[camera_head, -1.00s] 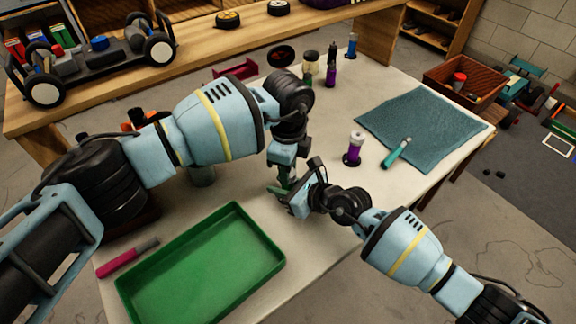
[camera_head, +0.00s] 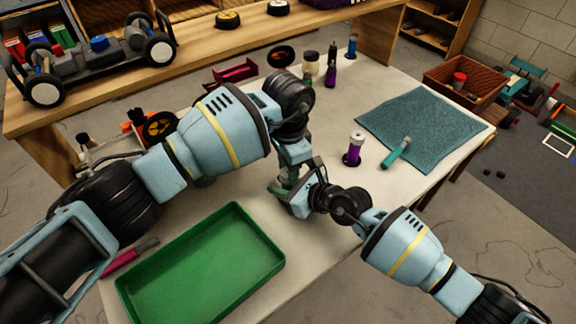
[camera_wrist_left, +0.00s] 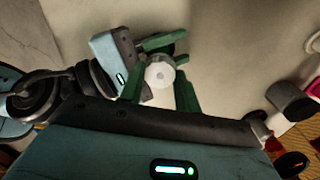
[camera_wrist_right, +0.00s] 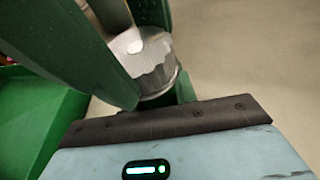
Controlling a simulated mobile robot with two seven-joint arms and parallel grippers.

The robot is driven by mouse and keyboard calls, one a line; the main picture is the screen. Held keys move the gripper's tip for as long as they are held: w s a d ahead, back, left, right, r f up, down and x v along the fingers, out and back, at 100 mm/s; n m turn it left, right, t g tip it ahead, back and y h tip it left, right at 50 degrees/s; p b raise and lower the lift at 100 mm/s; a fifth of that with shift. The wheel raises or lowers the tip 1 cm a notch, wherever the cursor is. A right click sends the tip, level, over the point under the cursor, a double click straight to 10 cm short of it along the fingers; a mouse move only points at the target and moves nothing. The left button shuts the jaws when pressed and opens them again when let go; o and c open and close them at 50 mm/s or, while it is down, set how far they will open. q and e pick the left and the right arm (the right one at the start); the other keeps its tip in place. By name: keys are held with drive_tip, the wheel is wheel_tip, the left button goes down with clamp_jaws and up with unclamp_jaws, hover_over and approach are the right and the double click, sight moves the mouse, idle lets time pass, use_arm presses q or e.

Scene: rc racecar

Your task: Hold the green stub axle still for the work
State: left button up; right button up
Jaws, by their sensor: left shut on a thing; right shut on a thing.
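My two grippers meet over the table in the head view, left gripper (camera_head: 284,182) coming from above and right gripper (camera_head: 292,200) from the right. The right wrist view shows a silver ridged cylinder (camera_wrist_right: 150,72) with a rod between green jaw-side parts of my right gripper (camera_wrist_right: 145,60). The left wrist view shows a pale round metal end (camera_wrist_left: 160,73) between green pieces at my left gripper (camera_wrist_left: 158,95). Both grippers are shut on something. The green stub axle cannot be told clearly from the green pieces around the metal; the grippers largely hide it.
A green tray (camera_head: 205,265) lies in front on the table, with a pink-and-grey tool (camera_head: 130,257) beside it. A car chassis (camera_head: 95,65) stands on the back bench.

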use_arm(q)
drive_tip(key=shift+d+r+n, duration=0.1)
drive_tip(key=shift+d+n, duration=0.2)
drive_tip(key=shift+n, duration=0.4)
drive_tip(key=shift+a+n, duration=0.1)
drive_tip(key=shift+n, duration=0.5)
drive_tip(key=shift+a+n, duration=0.15)
drive_tip(key=shift+n, duration=0.35)
drive_tip(key=o, duration=1)
